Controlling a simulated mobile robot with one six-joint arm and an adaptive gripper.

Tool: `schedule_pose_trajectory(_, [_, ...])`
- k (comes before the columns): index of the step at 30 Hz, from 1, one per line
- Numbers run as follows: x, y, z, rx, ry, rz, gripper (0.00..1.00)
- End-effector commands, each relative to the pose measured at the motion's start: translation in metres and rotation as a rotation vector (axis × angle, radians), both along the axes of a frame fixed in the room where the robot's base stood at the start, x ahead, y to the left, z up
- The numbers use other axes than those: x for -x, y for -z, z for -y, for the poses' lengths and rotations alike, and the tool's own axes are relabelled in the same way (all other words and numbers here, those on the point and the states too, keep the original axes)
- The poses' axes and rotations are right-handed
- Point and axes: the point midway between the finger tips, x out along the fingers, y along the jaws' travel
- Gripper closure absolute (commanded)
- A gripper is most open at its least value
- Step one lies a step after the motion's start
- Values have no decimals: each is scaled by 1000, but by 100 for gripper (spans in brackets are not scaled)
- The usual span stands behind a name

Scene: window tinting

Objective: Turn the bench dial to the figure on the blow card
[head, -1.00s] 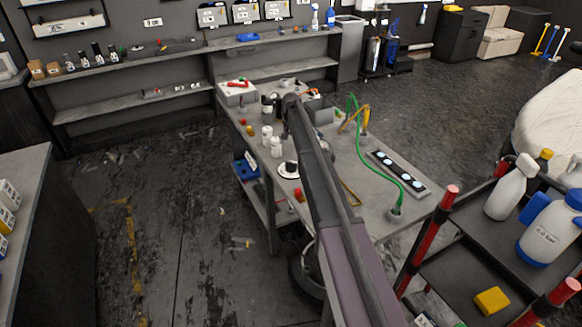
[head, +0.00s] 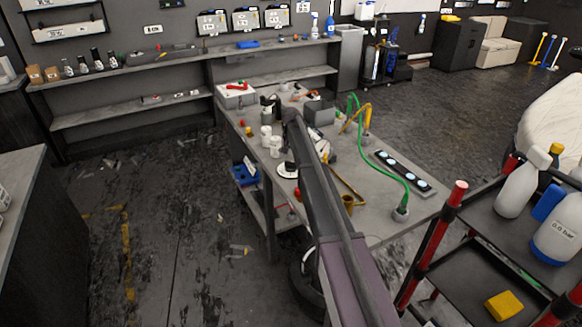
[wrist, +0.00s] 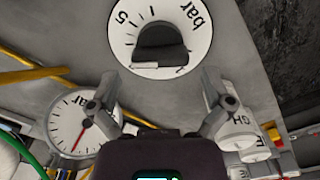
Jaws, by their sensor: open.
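The bench dial (wrist: 160,35) fills the top of the wrist view: a white disc with black ticks, a "5" and "bar", and a dark half-round knob (wrist: 160,45) at its middle. In the head view the dial (head: 287,170) lies on the grey bench (head: 385,210), left of my arm. My gripper (wrist: 157,76) is open and empty, its fingers apart just below the dial in the wrist view, not on the knob. My arm hides it in the head view. Lettering like "0.6 bar" shows at a white bottle (head: 560,232); I cannot tell whether it is the blow card.
A round gauge (wrist: 80,122) with a red needle is left of my gripper in the wrist view. White pots (head: 275,146) stand behind the dial. A green hose (head: 385,170) and a lamp strip (head: 403,170) are on the bench's right. A red-posted cart (head: 450,280) stands front right.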

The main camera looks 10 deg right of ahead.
Motion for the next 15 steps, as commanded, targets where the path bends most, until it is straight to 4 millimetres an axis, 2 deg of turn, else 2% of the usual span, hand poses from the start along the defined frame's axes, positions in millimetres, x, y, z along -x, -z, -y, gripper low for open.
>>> schedule_pose_trajectory(1, [0, 8, 0, 0, 0, 0, 0])
schedule_pose_trajectory(6, [0, 17, 0, 0, 0, 0, 0])
schedule_pose_trajectory(15, [0, 22, 0, 0, 0, 0, 0])
